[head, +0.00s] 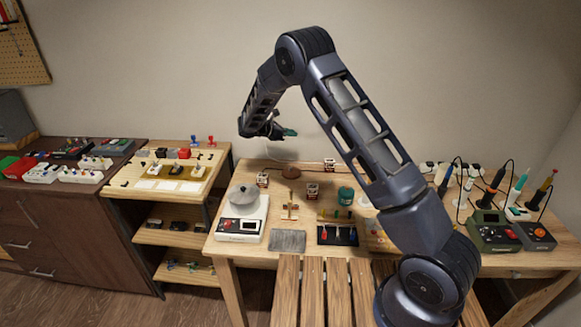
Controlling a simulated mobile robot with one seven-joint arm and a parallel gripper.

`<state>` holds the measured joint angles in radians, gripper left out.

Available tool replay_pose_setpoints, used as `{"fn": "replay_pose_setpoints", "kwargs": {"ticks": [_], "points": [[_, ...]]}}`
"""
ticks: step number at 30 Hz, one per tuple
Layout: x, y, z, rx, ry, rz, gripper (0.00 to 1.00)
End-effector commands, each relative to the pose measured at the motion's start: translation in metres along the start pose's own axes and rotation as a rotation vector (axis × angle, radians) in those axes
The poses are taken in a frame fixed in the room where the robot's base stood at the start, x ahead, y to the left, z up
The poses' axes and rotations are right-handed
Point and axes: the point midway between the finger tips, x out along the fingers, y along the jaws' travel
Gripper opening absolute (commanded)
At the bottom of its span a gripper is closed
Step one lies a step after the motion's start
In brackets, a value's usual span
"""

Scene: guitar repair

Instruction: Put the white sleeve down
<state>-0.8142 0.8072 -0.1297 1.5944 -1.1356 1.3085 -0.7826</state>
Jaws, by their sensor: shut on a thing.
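My gripper (284,131) is in the air above the back of the middle wooden table (262,178), in front of the wall. It is small and dark in this view. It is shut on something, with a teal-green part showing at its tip. I cannot make out a white sleeve in it. Flat white rectangles (167,185) lie in a row on the front of the wooden shelf unit's top (125,182), to the left. I cannot tell whether these are sleeves.
The middle table holds a white scale with a grey pan (242,213), a grey cloth (288,242), a black tool tray (337,235), a teal jar (345,195) and small labelled jars (312,191). Soldering stations (493,232) stand at the right. A slatted wooden surface (313,290) is in front.

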Motion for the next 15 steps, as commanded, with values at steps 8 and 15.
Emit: {"fn": "replay_pose_setpoints", "kwargs": {"ticks": [8,15], "points": [[0.025,-0.001,-0.058,-0.002,0.0,-0.002,0.0],[0.041,0.0,-0.098,-0.001,-0.001,-0.001,0.0]]}}
